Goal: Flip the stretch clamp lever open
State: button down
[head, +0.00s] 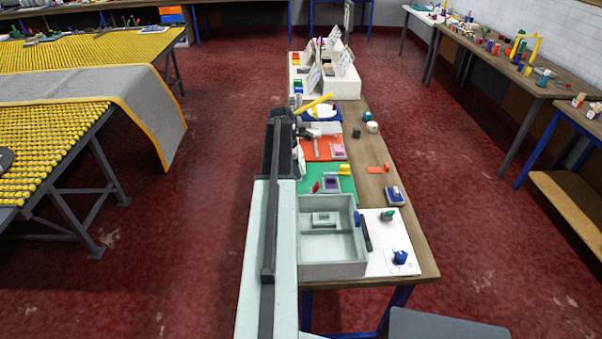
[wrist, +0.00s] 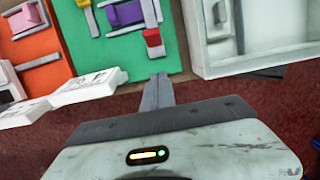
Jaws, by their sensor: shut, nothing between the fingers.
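No part is clearly marked as the stretch clamp. A small red block (wrist: 153,38) with a grey foot stands at the near edge of the green board (wrist: 175,62), and may be its lever; I cannot tell. A purple block (wrist: 125,13) in a grey frame is behind it to the left. In the head view the red piece (head: 315,187) and purple block (head: 331,183) lie on the green board (head: 345,196). My gripper (wrist: 158,78) is shut and empty just in front of the red block, apart from it in the picture. It is not clear in the head view.
A grey walled tray (head: 333,269) stands nearer on the bench, beside a white board (head: 392,262) with blue and green pieces. An orange board (head: 310,149) lies beyond the green one. White blocks (wrist: 88,87) sit at the bench edge. Red floor is open on both sides.

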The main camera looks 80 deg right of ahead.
notch_tip(320, 180, up, 8)
jog(key=s+p, duration=0.1)
jog(key=p, duration=0.5)
jog(key=shift+s+d+r, duration=0.2)
jog(key=shift+s+d, duration=0.1)
jog(key=shift+s, duration=0.1)
